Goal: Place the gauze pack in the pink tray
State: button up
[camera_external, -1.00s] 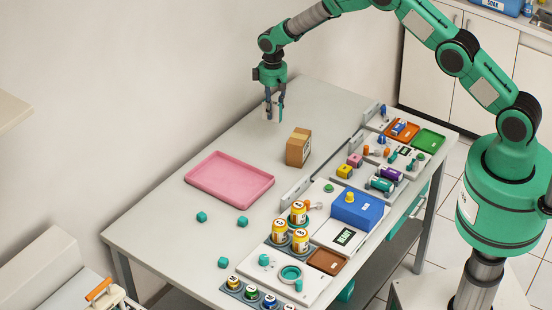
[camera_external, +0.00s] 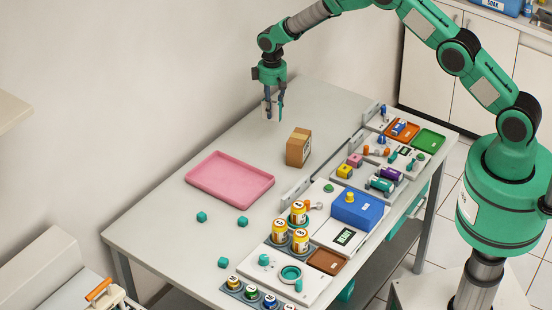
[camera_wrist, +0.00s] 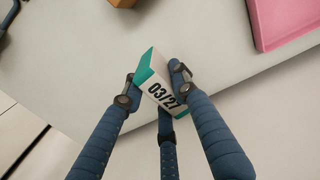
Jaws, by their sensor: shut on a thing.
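The gauze pack (camera_wrist: 158,82) is a small white packet with teal ends and the print "03/27". In the wrist view my gripper (camera_wrist: 155,90) is shut on it, with fingers on both sides. In the external view my gripper (camera_external: 273,108) holds the white pack (camera_external: 267,111) above the far part of the table. The pink tray (camera_external: 230,180) lies flat on the table, nearer the camera and left of my gripper. It looks empty. Its corner shows at the upper right of the wrist view (camera_wrist: 285,20).
A brown cardboard box (camera_external: 298,148) stands between my gripper and the row of dental items on the right. Several teal cubes (camera_external: 202,217) lie in front of the tray. A blue box (camera_external: 357,209) and yellow bottles (camera_external: 300,240) stand at the right. The tabletop behind the tray is clear.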

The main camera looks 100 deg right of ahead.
jog(key=w+a+f+n, duration=0.1)
jog(key=a+n, duration=0.4)
jog(key=a, duration=0.3)
jog(key=w+a+f+n+b, duration=0.1)
jog(key=w+a+n, duration=0.1)
jog(key=a+n, duration=0.3)
jog(key=w+a+f+n+b, duration=0.1)
jog(key=a+n, duration=0.4)
jog(key=a, duration=0.8)
jog(key=shift+w+a+f+n, duration=0.1)
jog(key=shift+w+f+n, duration=0.3)
jog(key=shift+w+f, duration=0.2)
send_over(225, 180)
jog(key=shift+f+b, duration=0.4)
jog(key=shift+f, duration=0.35)
jog(key=shift+s, duration=0.1)
jog(key=shift+f, duration=1.8)
jog(key=shift+f, duration=0.15)
